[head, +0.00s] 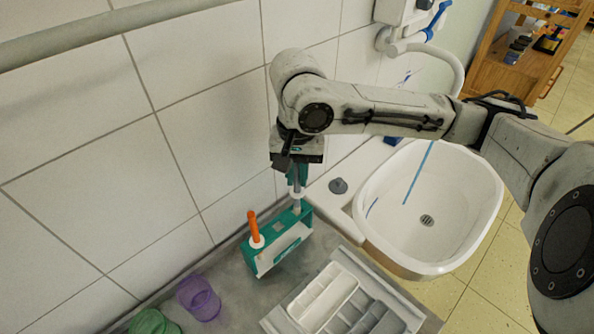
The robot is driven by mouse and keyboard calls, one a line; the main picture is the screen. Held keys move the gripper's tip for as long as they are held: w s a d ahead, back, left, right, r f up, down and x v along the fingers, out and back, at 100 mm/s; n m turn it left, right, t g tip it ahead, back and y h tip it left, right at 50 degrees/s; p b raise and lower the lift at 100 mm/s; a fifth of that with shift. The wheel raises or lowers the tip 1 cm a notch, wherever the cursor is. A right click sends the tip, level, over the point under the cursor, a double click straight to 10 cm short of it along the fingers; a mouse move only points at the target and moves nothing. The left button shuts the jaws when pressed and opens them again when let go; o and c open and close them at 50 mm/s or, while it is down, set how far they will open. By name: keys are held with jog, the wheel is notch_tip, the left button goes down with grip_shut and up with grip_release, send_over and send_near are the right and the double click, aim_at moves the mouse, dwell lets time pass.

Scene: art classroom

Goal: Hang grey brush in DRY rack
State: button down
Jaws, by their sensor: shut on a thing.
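The teal rack (283,242) with a pale front panel stands on the grey counter against the tiled wall, left of the sink. The panel's lettering is too small to read. An orange brush (254,228) stands upright at the rack's left end. My gripper (297,178) points down above the rack's right end and is shut on the grey brush (297,206). The grey brush is about upright, with a white collar below the jaws. Its lower end is at the rack's right end; I cannot tell whether it rests in a slot. The jaws hide its upper part.
A white sink (470,206) with blue paint streaks is to the right. A purple cup (198,297) and a green item (153,322) stand at front left. A grey tray (375,312) with a white insert (322,297) lies in front. A dark round knob (338,186) is by the sink.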

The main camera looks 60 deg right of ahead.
aim_at(297, 192)
jog(key=shift+f+b, duration=0.65)
jog(key=shift+f, duration=0.6)
jog(key=shift+f+b, duration=1.25)
jog(key=shift+f, duration=0.65)
jog(key=shift+c, duration=2.3)
grip_release()
jog(key=shift+r, duration=0.1)
jog(key=shift+r+p, duration=3.9)
jog(key=shift+p, duration=0.2)
